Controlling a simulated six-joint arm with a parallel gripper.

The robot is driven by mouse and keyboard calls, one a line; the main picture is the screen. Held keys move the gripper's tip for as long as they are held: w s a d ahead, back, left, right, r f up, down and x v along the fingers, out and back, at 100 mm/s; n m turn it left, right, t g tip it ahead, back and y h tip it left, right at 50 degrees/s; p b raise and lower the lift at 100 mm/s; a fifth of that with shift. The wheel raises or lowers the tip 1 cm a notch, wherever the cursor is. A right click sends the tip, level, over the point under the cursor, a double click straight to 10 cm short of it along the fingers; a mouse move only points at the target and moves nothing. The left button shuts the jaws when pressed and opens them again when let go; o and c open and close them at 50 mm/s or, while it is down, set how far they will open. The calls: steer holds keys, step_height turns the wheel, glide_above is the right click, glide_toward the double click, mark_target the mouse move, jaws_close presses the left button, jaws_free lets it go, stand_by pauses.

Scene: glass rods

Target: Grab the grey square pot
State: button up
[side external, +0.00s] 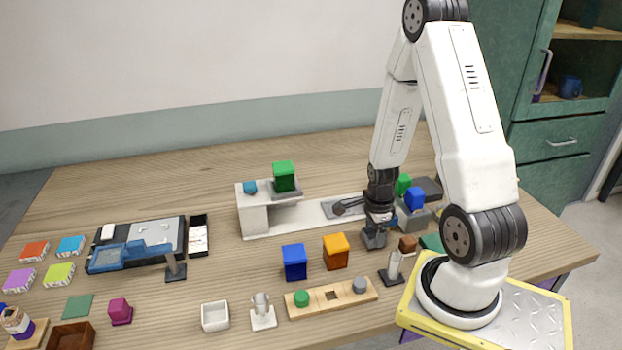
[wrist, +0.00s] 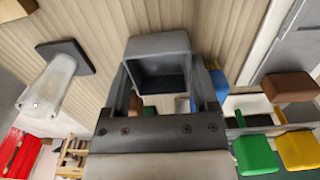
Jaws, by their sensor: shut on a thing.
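The grey square pot (wrist: 158,45) is between the two fingers of my gripper (wrist: 163,85) in the wrist view, with its dark hollow inside facing the camera. My gripper is shut on it, one finger against each side. In the side external view my gripper (side external: 376,226) points down over the table, with the grey pot (side external: 374,240) at its fingertips. I cannot tell whether the pot touches the table or hangs just above it.
A glass piece on a dark base (side external: 393,268) and a brown block (side external: 408,244) stand close by. An orange pot (side external: 336,251) and a blue pot (side external: 294,262) are to the left. A wooden strip (side external: 331,297) lies in front. A white stand (side external: 254,215) is behind, to the left.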

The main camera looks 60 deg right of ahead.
step_height(320, 180, up, 8)
steer(key=shift+r, duration=0.2)
stand_by(0.4)
steer(key=shift+w+a, duration=0.1)
stand_by(0.6)
